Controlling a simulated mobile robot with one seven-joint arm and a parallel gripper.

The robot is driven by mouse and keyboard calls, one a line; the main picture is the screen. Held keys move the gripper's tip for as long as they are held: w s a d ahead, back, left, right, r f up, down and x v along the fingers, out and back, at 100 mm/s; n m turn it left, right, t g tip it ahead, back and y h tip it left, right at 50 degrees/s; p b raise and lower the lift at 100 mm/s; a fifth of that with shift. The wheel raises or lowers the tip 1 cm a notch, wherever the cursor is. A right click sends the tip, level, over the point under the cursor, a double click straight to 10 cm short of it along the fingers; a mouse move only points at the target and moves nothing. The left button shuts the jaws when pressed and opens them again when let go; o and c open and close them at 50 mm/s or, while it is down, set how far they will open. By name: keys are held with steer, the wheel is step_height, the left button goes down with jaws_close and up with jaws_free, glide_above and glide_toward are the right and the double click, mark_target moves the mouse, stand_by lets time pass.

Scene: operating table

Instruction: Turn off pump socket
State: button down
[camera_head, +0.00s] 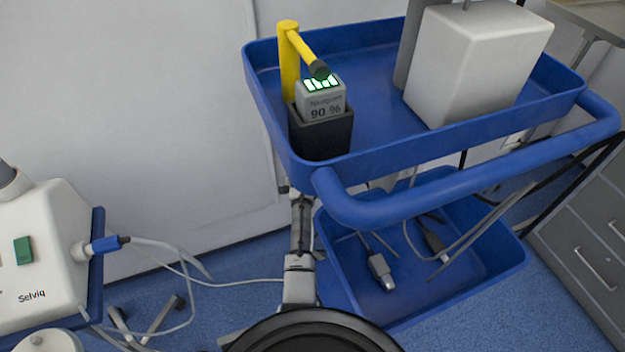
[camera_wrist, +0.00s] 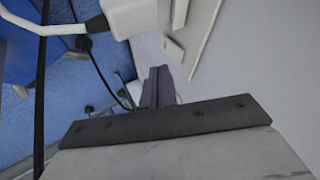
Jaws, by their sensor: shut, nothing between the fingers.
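My gripper (camera_wrist: 158,75) shows in the wrist view as dark, narrow fingers, shut and empty, pointing toward a pale wall. A white box-like fitting (camera_wrist: 128,17) with a cable lies at the top of that view, beyond the fingers and apart from them. I cannot tell whether it is the pump socket, and no switch shows on it. In the head view my arm reaches up beside the blue cart, and my gripper is hidden there.
The blue cart's upper tray (camera_head: 375,165) carries a yellow-armed device (camera_head: 290,65) reading 90 % and a white box (camera_head: 475,65). Its lower tray (camera_head: 480,265) holds tools and cables. Grey drawers (camera_head: 585,235) stand at the right. Loose cables hang near my arm.

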steer(key=w+p+v, duration=0.1)
steer(key=v, duration=0.9)
steer(key=shift+a+r, duration=0.15)
steer(key=shift+r, duration=0.4)
steer(key=shift+s, duration=0.15)
